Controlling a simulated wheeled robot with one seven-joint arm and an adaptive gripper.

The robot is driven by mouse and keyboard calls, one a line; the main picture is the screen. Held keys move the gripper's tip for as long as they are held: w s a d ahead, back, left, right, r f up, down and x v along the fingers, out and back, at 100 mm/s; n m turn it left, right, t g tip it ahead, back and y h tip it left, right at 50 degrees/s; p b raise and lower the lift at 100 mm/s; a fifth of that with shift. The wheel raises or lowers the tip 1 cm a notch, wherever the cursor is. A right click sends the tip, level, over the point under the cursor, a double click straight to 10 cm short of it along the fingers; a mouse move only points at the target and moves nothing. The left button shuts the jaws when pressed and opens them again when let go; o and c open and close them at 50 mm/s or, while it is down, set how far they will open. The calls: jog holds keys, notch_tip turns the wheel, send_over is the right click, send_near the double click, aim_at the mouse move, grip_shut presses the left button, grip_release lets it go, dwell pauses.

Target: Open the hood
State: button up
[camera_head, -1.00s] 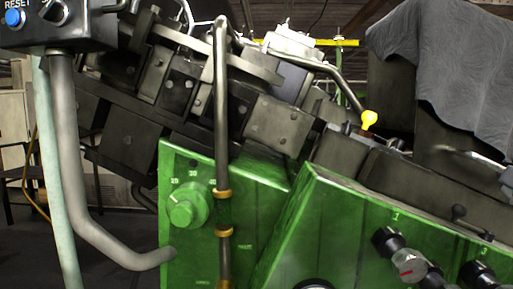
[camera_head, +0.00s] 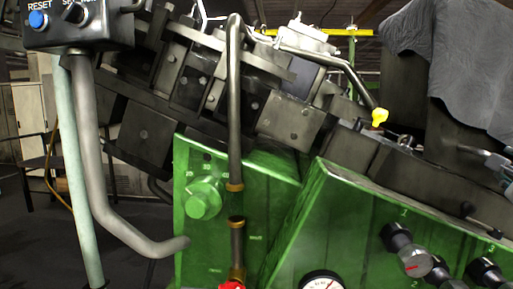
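No part that I can surely call the hood shows in the head view. The bolt former, a dark metal machine (camera_head: 200,85) on a green base (camera_head: 270,210), fills the middle and right. It looks tilted in the picture. A bent grey tube (camera_head: 95,160) hangs below a control box at the left; I cannot tell whether it belongs to the hood. My gripper is not in view, so its state and its distance from the machine do not show.
The control box (camera_head: 95,25) has a blue RESET button (camera_head: 38,20). A grey cloth (camera_head: 455,65) covers a block at the right. Black knobs (camera_head: 405,245) and a gauge (camera_head: 322,281) sit on the green front. Dark floor (camera_head: 40,240) shows clear at the lower left.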

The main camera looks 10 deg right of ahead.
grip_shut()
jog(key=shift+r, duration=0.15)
